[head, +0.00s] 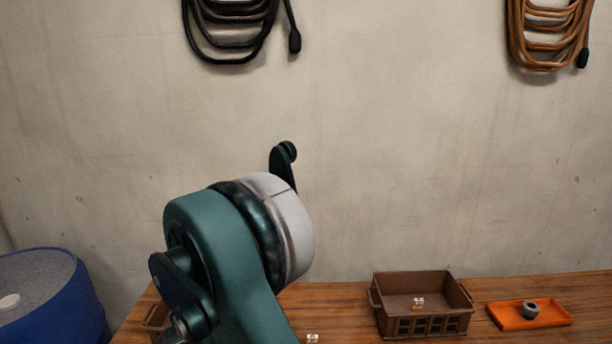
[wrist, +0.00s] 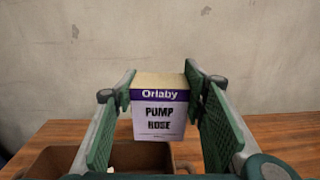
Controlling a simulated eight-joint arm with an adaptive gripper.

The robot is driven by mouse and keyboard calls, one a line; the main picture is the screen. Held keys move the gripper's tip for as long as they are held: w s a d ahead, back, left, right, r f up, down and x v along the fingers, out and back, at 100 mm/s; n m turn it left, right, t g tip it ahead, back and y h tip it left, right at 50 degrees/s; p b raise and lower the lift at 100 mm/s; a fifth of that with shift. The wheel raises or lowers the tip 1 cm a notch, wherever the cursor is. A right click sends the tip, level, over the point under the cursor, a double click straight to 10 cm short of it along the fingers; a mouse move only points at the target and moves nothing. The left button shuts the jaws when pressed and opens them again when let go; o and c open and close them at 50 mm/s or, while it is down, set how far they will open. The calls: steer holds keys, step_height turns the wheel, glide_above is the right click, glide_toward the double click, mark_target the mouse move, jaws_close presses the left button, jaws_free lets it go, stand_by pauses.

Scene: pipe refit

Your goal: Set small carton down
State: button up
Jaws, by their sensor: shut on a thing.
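The small carton (wrist: 160,110) is white with a purple band reading "Orlaby" and the words "PUMP HOSE"; its top is tan. In the wrist view my gripper (wrist: 159,88) is shut on it, with a green finger on each side. The carton looks upright and appears raised above the wooden table. In the head view my arm hides the carton and most of the gripper.
A brown crate (wrist: 62,158) lies below the gripper in the wrist view. The head view shows a brown crate (head: 432,325) on the wooden table (head: 345,308), an orange tray (head: 505,318) holding a dark ring-shaped part (head: 530,310), and a blue drum (head: 60,305) at left.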

steer(key=w+d+r, duration=0.1)
steer(key=w+d, duration=0.8)
steer(key=d, duration=0.4)
steer(key=w+d+r, duration=0.1)
steer(key=w+d, duration=0.2)
steer(key=d, duration=1.7)
steer(key=w+d+r+y, duration=0.1)
steer(key=w+d, duration=0.2)
steer(key=d, duration=1.7)
steer(key=shift+d+r+n, duration=0.2)
steer(key=shift+r+n, duration=0.15)
steer(key=shift+n, duration=0.05)
steer(key=shift+w+d, duration=0.1)
steer(key=shift+d, duration=0.05)
steer(key=d, duration=0.6)
steer(key=shift+d, duration=0.35)
steer(key=a, duration=0.7)
